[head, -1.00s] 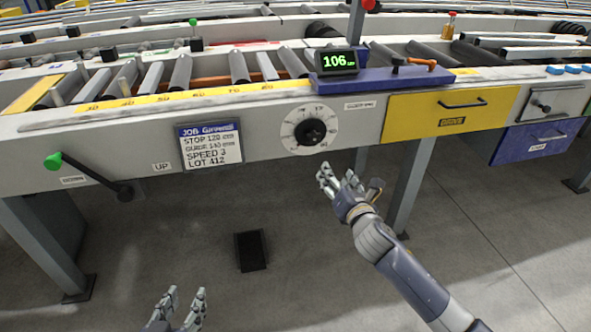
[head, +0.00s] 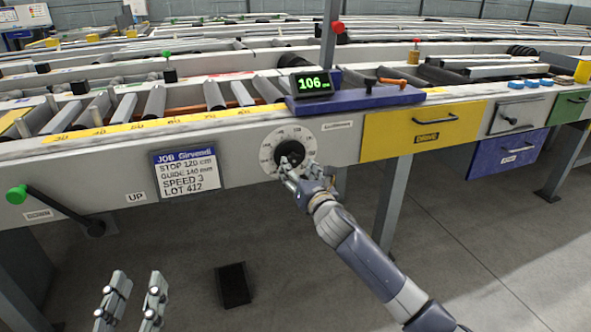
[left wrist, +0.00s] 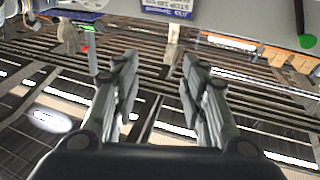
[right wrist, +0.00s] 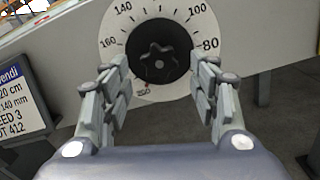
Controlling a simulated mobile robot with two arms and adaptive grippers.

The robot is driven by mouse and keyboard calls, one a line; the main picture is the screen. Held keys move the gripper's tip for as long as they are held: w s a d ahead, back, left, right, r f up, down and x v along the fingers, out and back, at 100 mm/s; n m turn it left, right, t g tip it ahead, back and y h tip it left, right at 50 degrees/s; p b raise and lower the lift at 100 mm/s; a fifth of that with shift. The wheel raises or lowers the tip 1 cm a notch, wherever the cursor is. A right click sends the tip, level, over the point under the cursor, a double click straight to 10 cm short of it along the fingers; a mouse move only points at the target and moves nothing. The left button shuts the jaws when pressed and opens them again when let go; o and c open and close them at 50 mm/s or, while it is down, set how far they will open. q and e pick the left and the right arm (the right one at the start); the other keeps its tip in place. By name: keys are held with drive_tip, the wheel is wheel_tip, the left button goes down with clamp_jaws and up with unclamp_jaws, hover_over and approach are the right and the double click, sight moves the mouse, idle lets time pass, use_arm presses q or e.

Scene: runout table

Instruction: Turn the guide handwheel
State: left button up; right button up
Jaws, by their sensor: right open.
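The guide handwheel is a black lobed knob (head: 289,154) on a white round dial (head: 270,146) on the front panel of the runout table. In the right wrist view the knob (right wrist: 158,50) sits upright ahead between the fingers, with the dial numbers around it. My right gripper (head: 294,171) is open at the lower edge of the knob; its fingertips reach the lower sides of the knob, and I cannot tell whether they touch. My left gripper (head: 133,290) is open and empty, low in front of the table. It shows in the left wrist view (left wrist: 158,75).
A job card (head: 187,170) reads guide 140 mm. A green display (head: 312,82) reads 106. A green-knobbed lever (head: 55,210) is at the left, and a yellow drawer (head: 420,128) is right of the dial. A dark pedal (head: 233,285) lies on the floor.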

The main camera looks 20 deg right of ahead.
drive_tip(key=shift+w+b, duration=0.3)
drive_tip(key=shift+w, duration=0.9)
use_arm(q)
drive_tip(key=r+t, duration=0.1)
drive_tip(key=s+r+t, duration=0.1)
drive_tip(key=r, duration=0.1)
drive_tip(key=shift+d+r+h, duration=0.1)
drive_tip(key=shift+r+h, duration=0.15)
drive_tip(key=shift+h, duration=0.15)
use_arm(e)
drive_tip(key=c, duration=1.1)
